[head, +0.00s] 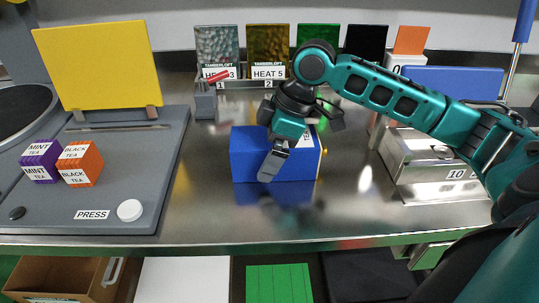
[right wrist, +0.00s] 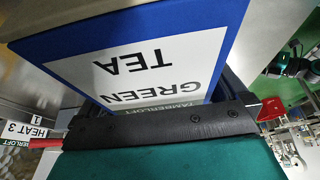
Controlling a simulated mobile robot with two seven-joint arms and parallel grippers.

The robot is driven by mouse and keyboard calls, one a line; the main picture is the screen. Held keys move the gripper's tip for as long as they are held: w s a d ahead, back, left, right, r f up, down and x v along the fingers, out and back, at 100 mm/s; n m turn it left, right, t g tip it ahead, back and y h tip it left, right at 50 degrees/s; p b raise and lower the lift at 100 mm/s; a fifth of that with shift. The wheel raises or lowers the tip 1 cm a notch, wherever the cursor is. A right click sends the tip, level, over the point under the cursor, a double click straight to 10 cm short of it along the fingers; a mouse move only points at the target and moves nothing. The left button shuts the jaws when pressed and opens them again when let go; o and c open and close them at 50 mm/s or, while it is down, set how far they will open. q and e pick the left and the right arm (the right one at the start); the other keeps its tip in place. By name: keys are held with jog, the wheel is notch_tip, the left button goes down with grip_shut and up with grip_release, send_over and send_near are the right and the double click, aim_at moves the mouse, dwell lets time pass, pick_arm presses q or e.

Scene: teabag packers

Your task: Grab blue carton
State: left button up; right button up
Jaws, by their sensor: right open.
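The blue carton (head: 248,158) stands on the steel counter near the middle of the head view. Its white label (right wrist: 150,70) reads GREEN TEA and fills much of the right wrist view, upside down. My right gripper (head: 283,158) is open at the carton, with one finger slanting down across the front face. The other finger is mostly hidden in the head view. The dark finger bar (right wrist: 170,125) lies close along the carton's label edge in the right wrist view; I cannot tell whether it touches. My left gripper is not in the head view.
A grey press station (head: 130,200) with purple (head: 40,162) and orange (head: 80,163) tea boxes is at left. Colored cards (head: 268,50) stand behind the carton. A metal box labeled 10 (head: 425,160) is at right. The counter front of the carton is clear.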

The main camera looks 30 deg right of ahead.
jog(key=shift+w+a+f, duration=0.1)
jog(key=shift+f, duration=0.2)
jog(key=shift+r, duration=0.1)
jog(key=c, duration=0.9)
